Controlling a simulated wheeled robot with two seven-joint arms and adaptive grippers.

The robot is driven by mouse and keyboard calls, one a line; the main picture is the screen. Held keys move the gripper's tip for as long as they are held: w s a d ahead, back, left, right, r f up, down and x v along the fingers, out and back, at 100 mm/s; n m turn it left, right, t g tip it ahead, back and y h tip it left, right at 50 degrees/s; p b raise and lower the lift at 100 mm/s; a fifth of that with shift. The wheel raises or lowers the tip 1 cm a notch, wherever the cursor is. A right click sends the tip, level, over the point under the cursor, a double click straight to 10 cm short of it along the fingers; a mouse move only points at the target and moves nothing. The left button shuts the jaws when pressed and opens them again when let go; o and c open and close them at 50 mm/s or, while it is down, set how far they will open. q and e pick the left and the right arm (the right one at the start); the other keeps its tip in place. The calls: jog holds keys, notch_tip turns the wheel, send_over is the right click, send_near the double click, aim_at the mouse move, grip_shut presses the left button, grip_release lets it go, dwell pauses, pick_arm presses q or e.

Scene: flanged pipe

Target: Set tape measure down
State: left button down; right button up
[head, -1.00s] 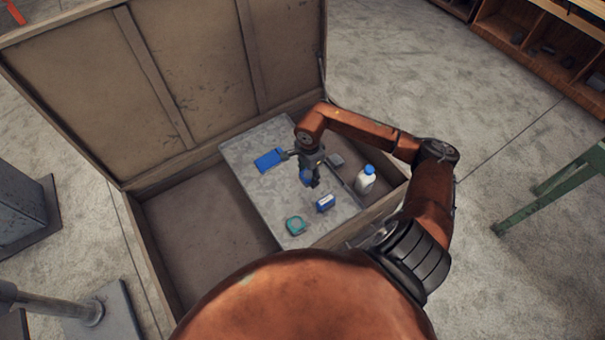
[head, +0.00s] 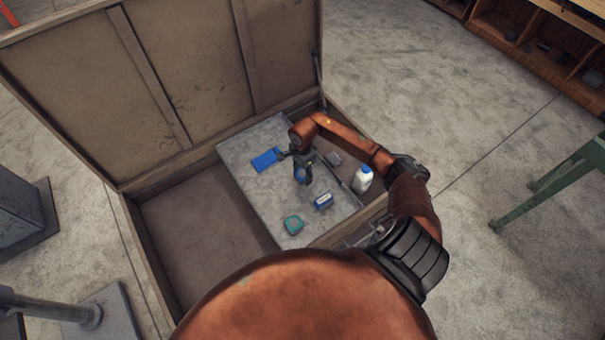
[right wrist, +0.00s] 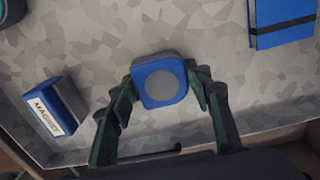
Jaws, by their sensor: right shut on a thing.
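The tape measure (right wrist: 160,83) is a blue, rounded square case with a grey disc on its face. It sits between the fingertips of my right gripper (head: 303,178), which is shut on it. In the head view, only a small patch of blue shows at the gripper. The gripper is over the grey speckled panel (head: 248,150) inside the open wooden chest. I cannot tell whether the case touches the panel. My left gripper is not in view.
A white bottle (head: 363,179) stands right of the panel. The chest's left part (head: 195,225) is empty.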

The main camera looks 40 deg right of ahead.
aim_at(302, 174)
jog(key=shift+f, duration=0.2)
jog(key=o, duration=1.4)
jog(key=shift+c, duration=0.2)
jog(key=shift+r, duration=0.1)
notch_tip(302, 174, up, 12)
jog(key=shift+r, duration=0.1)
